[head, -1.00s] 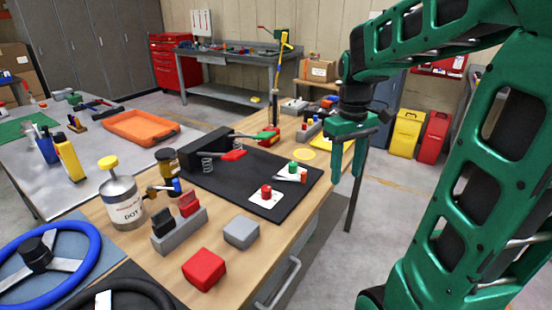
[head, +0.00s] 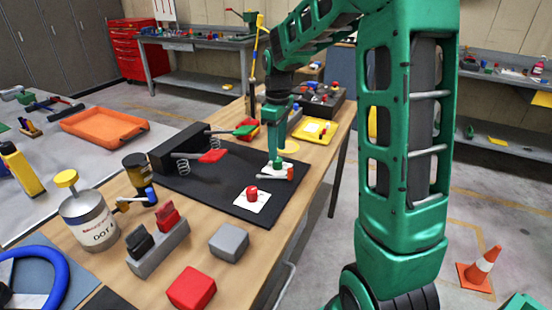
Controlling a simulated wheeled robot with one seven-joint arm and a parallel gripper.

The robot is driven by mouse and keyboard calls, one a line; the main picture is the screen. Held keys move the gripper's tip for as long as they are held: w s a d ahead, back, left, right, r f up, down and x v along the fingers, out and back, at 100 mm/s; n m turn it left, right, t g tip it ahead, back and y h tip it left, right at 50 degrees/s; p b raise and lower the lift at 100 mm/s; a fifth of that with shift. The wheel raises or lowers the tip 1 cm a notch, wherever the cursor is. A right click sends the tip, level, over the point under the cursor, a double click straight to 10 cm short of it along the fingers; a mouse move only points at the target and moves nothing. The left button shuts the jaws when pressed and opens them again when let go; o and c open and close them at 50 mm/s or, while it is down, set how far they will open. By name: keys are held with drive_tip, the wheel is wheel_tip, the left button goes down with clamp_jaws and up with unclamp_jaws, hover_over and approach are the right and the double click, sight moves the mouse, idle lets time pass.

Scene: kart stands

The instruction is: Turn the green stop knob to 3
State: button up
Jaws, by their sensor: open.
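The green knob (head: 278,165) sits on a white plate on the black mat (head: 205,180), toward the mat's far right end. In the head view my gripper (head: 274,153) points down right over this knob, with its fingertips at or just above the knob's top. The fingers overlap in this view and are open; I cannot tell whether they stand around the knob or touch it. The knob's marks and pointer are too small or hidden to read. A red knob (head: 252,193) on its own white plate (head: 245,204) is nearer on the same mat.
A small red-orange cylinder (head: 291,174) stands close to the right of the green knob. Pedals (head: 211,156) with springs stand left on the mat. A yellow tray (head: 314,131) lies behind. Grey (head: 229,242) and red (head: 191,288) blocks lie in front.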

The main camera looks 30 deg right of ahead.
sight(277, 164)
drive_tip(key=shift+f, duration=2.25)
drive_tip(key=c, duration=1)
